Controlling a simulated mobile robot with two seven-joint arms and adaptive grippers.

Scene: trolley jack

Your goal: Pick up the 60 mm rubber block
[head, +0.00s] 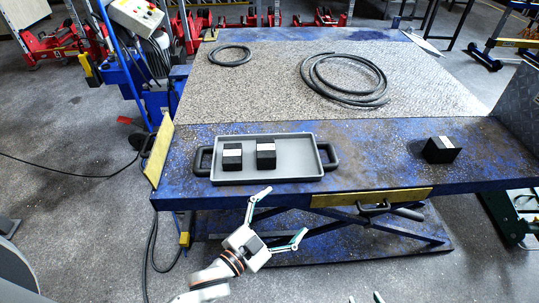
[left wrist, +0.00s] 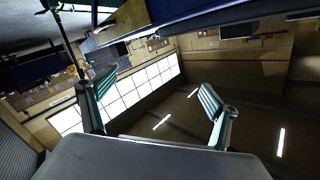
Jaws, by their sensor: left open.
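Two dark rubber blocks with pale tops, the left block (head: 232,157) and the middle block (head: 266,155), sit side by side in a grey tray (head: 300,157). A third, larger-looking block (head: 441,150) lies turned on the blue platform to the right. I cannot tell which measures 60 mm. My left gripper (head: 284,212) is open and empty in front of the platform edge, below the tray. In the left wrist view its fingers (left wrist: 155,105) are spread with nothing between them. Only the fingertips of my right gripper (head: 364,298) show at the bottom edge, apart and empty.
The tray has black handles and stands on the blue lift platform (head: 375,175). Hoses, a small coil (head: 230,62) and a large coil (head: 384,78), lie farther back. A yellow plate (head: 158,152) stands at the platform's left end. The platform between tray and right block is clear.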

